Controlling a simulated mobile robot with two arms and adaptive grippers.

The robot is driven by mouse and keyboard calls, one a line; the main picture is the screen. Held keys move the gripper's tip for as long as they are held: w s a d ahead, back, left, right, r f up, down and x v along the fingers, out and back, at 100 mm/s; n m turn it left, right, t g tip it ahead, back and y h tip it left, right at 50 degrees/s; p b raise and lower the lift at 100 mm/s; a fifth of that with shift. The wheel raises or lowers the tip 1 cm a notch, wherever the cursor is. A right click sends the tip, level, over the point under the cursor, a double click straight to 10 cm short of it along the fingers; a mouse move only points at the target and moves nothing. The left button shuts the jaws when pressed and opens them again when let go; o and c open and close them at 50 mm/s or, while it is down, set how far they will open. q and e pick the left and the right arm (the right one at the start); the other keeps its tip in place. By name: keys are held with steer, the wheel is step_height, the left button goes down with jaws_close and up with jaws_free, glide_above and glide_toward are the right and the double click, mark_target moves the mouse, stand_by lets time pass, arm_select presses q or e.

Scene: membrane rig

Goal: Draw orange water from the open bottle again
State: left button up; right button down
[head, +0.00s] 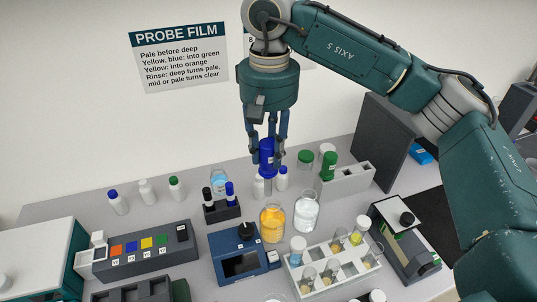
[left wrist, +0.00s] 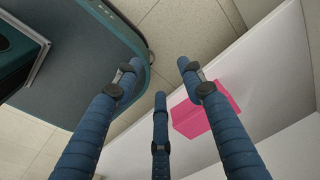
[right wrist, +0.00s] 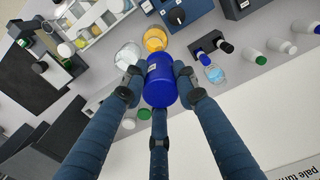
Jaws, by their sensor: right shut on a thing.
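The orange water stands in a clear glass bottle (head: 272,222) with no cap on it, on the grey bench; it also shows in the right wrist view (right wrist: 155,39). My right gripper (head: 266,163) points down, its fingers shut around a blue cylindrical piece (head: 267,151), also large in the right wrist view (right wrist: 161,85). It is above and behind the orange bottle, apart from it. What lies under the blue piece is partly hidden. My left gripper (left wrist: 160,75) shows only in the left wrist view, its fingers spread and empty.
A bottle of clear liquid (head: 306,212) stands right of the orange one. A black holder (head: 222,211) with capped vials, a blue device (head: 243,262) and a white tube rack (head: 335,262) crowd the bench. A grey block (head: 347,181) stands behind right. A pink box (left wrist: 205,108) is near my left gripper.

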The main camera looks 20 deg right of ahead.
mark_target(274, 170)
steer(key=shift+s+d, duration=0.1)
steer(key=shift+d, duration=0.05)
arm_select(q)
steer(key=s+d+f+b, duration=0.1)
steer(key=s+d, duration=0.3)
steer(key=d, duration=0.1)
arm_select(e)
steer(key=shift+s+d+f, duration=0.1)
steer(key=shift+d+f, duration=0.75)
steer(key=shift+f, duration=0.1)
steer(key=shift+a+f, duration=0.15)
steer(key=shift+f, duration=0.2)
steer(key=f+b, duration=0.3)
steer(key=shift+a, duration=0.2)
steer(key=shift+f+b, duration=0.55)
steer(key=shift+f, duration=0.3)
steer(key=shift+f+b, duration=0.55)
steer(key=shift+f, duration=0.1)
arm_select(q)
step_height(274, 170, down, 6)
steer(key=w+a, duration=0.1)
steer(key=w, duration=0.1)
steer(key=shift+a+b, duration=0.25)
steer(key=shift+b, duration=0.15)
arm_select(e)
steer(key=shift+f, duration=0.5)
arm_select(q)
steer(key=shift+a, duration=0.2)
